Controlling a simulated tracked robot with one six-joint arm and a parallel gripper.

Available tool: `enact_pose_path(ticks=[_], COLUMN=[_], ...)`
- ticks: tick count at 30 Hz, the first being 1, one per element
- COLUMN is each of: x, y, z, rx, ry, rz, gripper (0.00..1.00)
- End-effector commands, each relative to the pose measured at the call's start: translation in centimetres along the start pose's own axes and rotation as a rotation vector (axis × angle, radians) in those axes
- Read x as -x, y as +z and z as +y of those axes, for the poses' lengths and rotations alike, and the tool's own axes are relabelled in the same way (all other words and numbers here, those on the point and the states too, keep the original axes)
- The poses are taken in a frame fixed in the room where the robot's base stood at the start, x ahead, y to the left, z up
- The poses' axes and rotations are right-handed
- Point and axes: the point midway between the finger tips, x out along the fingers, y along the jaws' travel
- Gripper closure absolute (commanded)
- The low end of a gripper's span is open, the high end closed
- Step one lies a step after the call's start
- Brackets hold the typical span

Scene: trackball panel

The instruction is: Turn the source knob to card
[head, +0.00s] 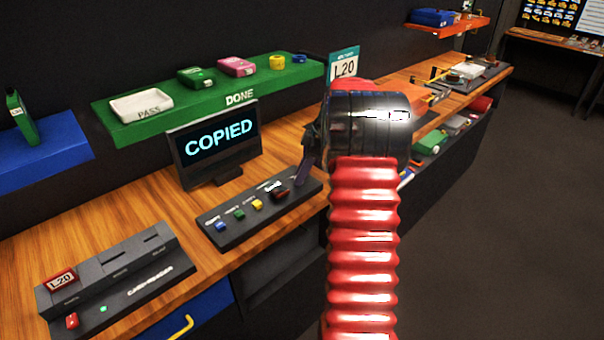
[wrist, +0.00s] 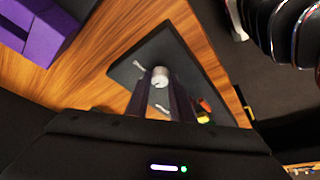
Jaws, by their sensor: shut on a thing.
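The source knob (wrist: 160,76) is a small pale round knob on the dark control panel (wrist: 120,73) in the wrist view. My gripper (wrist: 162,92) has its two dark fingers on either side of the knob and is shut on it. White markings lie on the panel near the knob, too blurred to read. In the head view the control panel (head: 232,236) stands on the wooden bench, and my gripper (head: 302,174) is over its far right end. The knob itself is hidden there.
Blue (head: 220,226), green (head: 239,214) and yellow (head: 257,204) buttons line the panel, with a dark red one (head: 281,193) near my gripper. A screen (head: 215,143) behind reads COPIED. A card reader (head: 118,273) holds a red L20 card (head: 61,279).

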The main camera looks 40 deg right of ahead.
Motion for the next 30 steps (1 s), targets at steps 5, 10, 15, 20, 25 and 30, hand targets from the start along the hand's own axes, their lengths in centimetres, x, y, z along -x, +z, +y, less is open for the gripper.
enact_pose_path(ticks=[5,10,15,20,25,30], x=[0.08,0.08,0.08,0.08,0.05,0.03], y=[0.07,0.08,0.08,0.07,0.05,0.03], z=[0.14,0.13,0.13,0.13,0.10,0.07], rx=[0.034,0.041,0.041,0.040,0.040,0.039], ry=[-0.011,-0.014,-0.013,-0.013,-0.014,-0.015], rz=[-0.001,-0.001,-0.002,-0.002,-0.001,-0.001], gripper=[1.00,1.00,1.00,0.72,0.60,0.60])
